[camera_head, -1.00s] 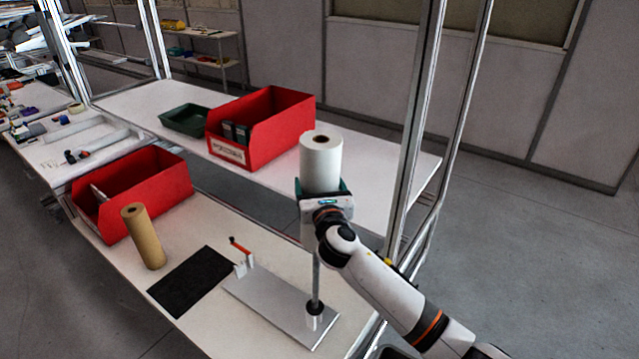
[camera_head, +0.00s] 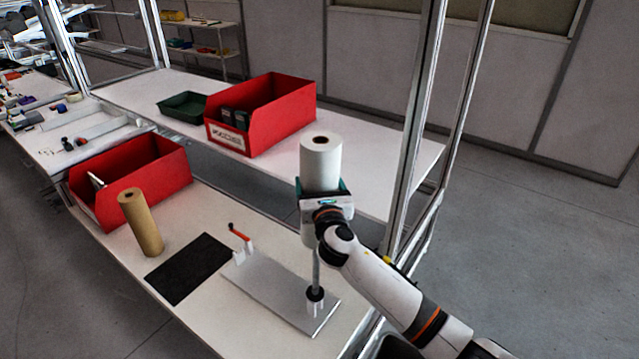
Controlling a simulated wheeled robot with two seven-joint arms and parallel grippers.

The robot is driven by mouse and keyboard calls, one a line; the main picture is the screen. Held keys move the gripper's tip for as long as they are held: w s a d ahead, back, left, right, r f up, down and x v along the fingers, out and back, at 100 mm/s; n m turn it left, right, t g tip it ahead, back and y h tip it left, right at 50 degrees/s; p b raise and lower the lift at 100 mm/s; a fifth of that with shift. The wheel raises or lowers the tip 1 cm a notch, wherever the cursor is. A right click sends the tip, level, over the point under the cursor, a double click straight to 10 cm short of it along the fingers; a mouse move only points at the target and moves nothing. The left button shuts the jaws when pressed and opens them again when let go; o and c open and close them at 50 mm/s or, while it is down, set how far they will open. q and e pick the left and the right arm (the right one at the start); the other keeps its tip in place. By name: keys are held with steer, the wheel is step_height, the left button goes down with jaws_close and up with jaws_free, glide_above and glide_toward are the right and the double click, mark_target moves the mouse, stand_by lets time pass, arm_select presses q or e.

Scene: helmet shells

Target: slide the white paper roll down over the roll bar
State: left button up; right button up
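The white paper roll (camera_head: 321,160) stands upright in the camera_head view, with its dark core hole facing up. My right gripper (camera_head: 325,194) is shut around its lower middle, and a short piece of the roll shows below the gripper. The roll bar (camera_head: 316,272) rises from a black collar on a grey metal base plate (camera_head: 265,290) directly below the roll. The bar's upper part is hidden behind the roll and my gripper, so I cannot tell how far it reaches into the core. My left gripper is not in view.
A brown roll (camera_head: 141,222) stands beside a black mat (camera_head: 190,268) on the lower table. A red bin (camera_head: 135,185) is behind them. Another red bin (camera_head: 280,125) and a green tray (camera_head: 184,106) sit on the upper shelf. A metal frame post (camera_head: 412,140) stands right of the roll.

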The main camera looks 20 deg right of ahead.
steer(key=b, duration=1)
glide_above(317, 258)
steer(key=shift+f, duration=6.6)
steer(key=shift+w+d+f+b, duration=0.1)
steer(key=shift+w+f+b, duration=0.1)
steer(key=shift+f+b, duration=1.5)
steer(key=shift+w+a+f+b, duration=0.1)
steer(key=shift+w+f+b, duration=0.05)
steer(key=shift+f+b, duration=1.6)
steer(key=shift+w+d+f+b, duration=0.1)
steer(key=shift+w+f+b, duration=0.1)
steer(key=shift+f+b, duration=1.5)
steer(key=shift+f+p, duration=0.4)
steer(key=shift+f, duration=0.1)
steer(key=o, duration=1.5)
steer(key=shift+o, duration=0.5)
steer(key=shift+s+f, duration=0.1)
steer(key=shift+f, duration=0.15)
steer(key=s+a, duration=0.1)
steer(key=s, duration=1.1)
steer(key=shift+a+p, duration=0.25)
steer(key=shift+p, duration=0.15)
steer(key=shift+w, duration=0.1)
